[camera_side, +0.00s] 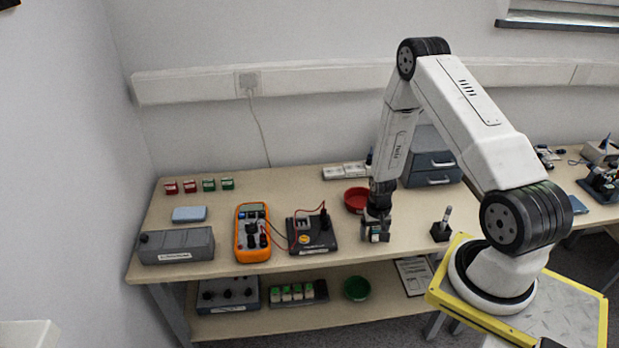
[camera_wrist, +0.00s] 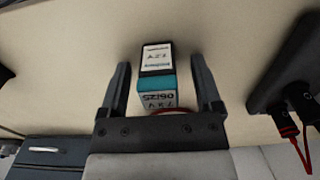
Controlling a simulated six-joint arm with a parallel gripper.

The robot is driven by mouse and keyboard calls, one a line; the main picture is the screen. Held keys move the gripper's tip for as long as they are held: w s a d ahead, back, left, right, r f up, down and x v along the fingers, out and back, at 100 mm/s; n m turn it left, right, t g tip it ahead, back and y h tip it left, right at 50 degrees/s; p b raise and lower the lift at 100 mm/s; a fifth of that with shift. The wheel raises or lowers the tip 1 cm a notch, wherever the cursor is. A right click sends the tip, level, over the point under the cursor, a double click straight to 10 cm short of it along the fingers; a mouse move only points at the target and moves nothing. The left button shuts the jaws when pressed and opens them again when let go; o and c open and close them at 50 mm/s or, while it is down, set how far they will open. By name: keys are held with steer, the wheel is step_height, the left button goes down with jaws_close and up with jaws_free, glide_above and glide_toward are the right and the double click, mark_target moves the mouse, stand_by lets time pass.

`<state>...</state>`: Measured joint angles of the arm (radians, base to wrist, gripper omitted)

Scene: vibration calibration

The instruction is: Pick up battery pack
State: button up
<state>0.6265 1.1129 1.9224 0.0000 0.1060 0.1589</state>
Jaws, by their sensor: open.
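The battery pack (camera_wrist: 157,76) is a small teal block with a black band and white printed labels. In the wrist view it stands on the bench between the two fingers of my gripper (camera_wrist: 163,88), with a gap on each side. My gripper is open. In the side view my gripper (camera_side: 376,234) is low over the front part of the bench, and the battery pack (camera_side: 375,238) shows only as a small pale and teal patch between the fingers. Most of it is hidden there.
A red bowl (camera_side: 356,200) stands just behind my gripper. A black device (camera_side: 312,235) with red leads and an orange multimeter (camera_side: 252,233) are to the left. A pen-like tool in a black holder (camera_side: 441,229) is to the right. The bench's front edge is close.

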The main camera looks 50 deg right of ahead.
jaws_close()
steer(key=shift+r, duration=0.2)
steer(key=shift+r, duration=4.85)
